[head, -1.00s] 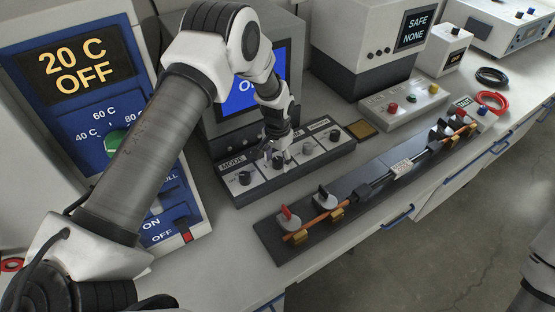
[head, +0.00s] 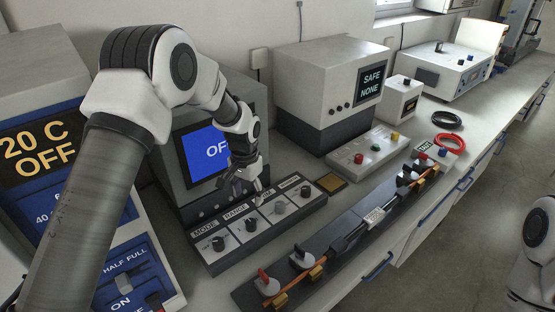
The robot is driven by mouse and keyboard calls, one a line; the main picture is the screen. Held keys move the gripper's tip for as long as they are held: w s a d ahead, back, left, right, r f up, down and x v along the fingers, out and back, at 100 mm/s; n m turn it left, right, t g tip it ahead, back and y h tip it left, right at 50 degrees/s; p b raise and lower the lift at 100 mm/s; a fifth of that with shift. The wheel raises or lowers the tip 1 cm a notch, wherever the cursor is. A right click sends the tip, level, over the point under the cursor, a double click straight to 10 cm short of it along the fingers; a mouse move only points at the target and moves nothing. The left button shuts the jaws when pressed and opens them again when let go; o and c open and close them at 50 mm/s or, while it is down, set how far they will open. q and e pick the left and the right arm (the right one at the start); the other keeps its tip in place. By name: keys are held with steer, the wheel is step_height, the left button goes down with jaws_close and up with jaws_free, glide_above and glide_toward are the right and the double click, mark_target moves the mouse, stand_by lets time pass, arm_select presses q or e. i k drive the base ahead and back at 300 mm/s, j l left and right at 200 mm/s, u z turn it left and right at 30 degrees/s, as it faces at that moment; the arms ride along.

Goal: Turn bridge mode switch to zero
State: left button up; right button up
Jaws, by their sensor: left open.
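The bridge control panel (head: 262,236) is a low dark strip with several knobs on light plates, in front of a grey box with a blue screen (head: 203,154). My left gripper (head: 247,190) is open and empty, fingers down, near the back edge of the panel by the range label. It is apart from the mode knob, to its right and farther back. My right gripper is not in view; only part of that arm shows at the lower right.
A dark cable fixture (head: 343,246) with red and black levers lies along the front edge. A button box (head: 368,149), a SAFE NONE box (head: 325,84) and red cable (head: 451,143) are farther right. A heater unit reading 20 C OFF (head: 32,140) stands at left.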

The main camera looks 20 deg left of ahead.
mark_target(217, 243)
steer(key=k+l, duration=0.65)
steer(key=k, duration=0.25)
